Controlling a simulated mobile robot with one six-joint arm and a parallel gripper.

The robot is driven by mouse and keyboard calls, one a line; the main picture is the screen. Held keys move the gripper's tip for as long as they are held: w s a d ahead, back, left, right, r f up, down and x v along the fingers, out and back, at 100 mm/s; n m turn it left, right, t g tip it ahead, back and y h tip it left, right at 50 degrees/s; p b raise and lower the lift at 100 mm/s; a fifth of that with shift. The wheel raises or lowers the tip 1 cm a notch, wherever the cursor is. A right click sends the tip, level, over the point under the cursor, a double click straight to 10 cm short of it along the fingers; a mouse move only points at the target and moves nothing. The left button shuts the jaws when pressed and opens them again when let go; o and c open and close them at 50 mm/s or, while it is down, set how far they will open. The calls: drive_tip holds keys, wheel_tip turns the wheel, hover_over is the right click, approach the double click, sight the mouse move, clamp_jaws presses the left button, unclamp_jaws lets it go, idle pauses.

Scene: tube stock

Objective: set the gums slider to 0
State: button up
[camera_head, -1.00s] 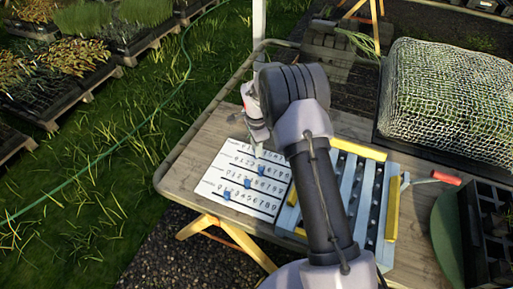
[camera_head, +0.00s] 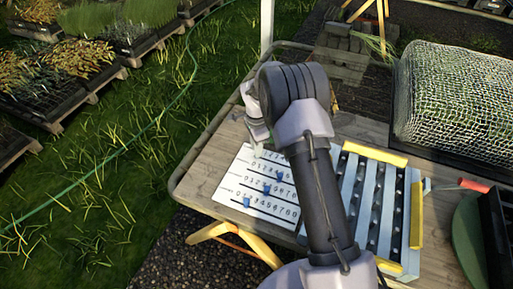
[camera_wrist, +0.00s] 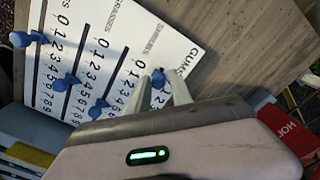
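The slider board (camera_head: 228,188) is a white sheet with several numbered rows and blue knobs, lying on the table. In the wrist view the row labelled GUMS is at the board's right edge (camera_wrist: 200,62). Its blue knob (camera_wrist: 158,77) is close to the label, at the low-number end. My gripper (camera_wrist: 161,80) has its two pale fingertips on either side of this knob; I cannot tell whether they press on it. The gums digits are mostly hidden by the fingers. In the head view my gripper (camera_head: 258,152) is over the board's far edge, and this knob is hidden.
Other blue knobs stand on the neighbouring rows (camera_wrist: 98,109), (camera_wrist: 65,82), (camera_wrist: 28,39). A blue-grey slatted rack with yellow ends (camera_head: 415,215) is right of the board. A netted mound (camera_head: 455,95) is behind it. A red-handled tool (camera_head: 472,186) lies at the right.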

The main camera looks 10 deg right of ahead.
drive_tip(key=shift+o, duration=1.3)
wheel_tip(320, 180, up, 17)
drive_tip(key=p, duration=0.5)
drive_tip(key=shift+r+p, duration=0.2)
drive_tip(key=shift+p, duration=0.15)
drive_tip(key=shift+r, duration=0.1)
drive_tip(key=s+a+r+n+t+y+b, duration=0.1)
drive_tip(key=s+r+n+t, duration=0.15)
drive_tip(key=s+r, duration=0.65)
drive_tip(key=s+a+r+n+t, duration=0.15)
drive_tip(key=s+r+n, duration=0.25)
drive_tip(key=s+r, duration=0.45)
drive_tip(key=s+a+n+t+y+b, duration=0.1)
drive_tip(key=s+n, duration=0.4)
drive_tip(key=s, duration=1.1)
drive_tip(key=shift+s+a+f+t, duration=0.15)
drive_tip(key=shift+a+f+t, duration=0.05)
drive_tip(key=shift+a+t, duration=0.2)
